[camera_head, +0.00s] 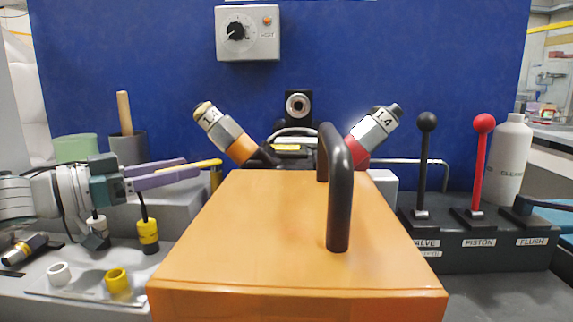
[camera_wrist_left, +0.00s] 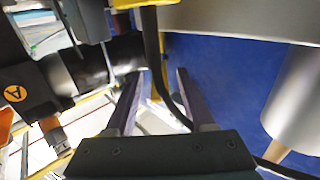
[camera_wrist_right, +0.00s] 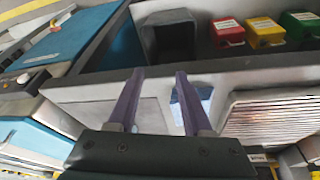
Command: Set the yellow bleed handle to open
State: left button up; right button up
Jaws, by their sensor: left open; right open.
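The yellow bleed handle (camera_head: 207,163) shows in the head view as a thin yellow bar left of the orange housing, with one end turned down. My left gripper (camera_head: 192,167) is open beside it. Its purple fingers reach right, and the near part of the bar lies behind them. I cannot tell whether they touch it. In the left wrist view my left gripper (camera_wrist_left: 161,72) is open, with a narrow yellow piece visible between the fingers; I cannot tell if that is the handle. My right gripper (camera_wrist_right: 159,72) is open and empty, outside the head view.
The orange housing (camera_head: 255,235) with a black grab bar (camera_head: 340,200) fills the middle. Black (camera_head: 424,165) and red (camera_head: 480,160) levers stand right. A yellow-collared connector (camera_head: 148,232) hangs below my left fingers. A grey bin (camera_wrist_right: 168,50) and colored boxes lie beyond my right gripper.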

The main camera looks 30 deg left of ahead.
pick_arm(q)
jog(key=p+v, duration=0.2)
jog(key=v, duration=0.8)
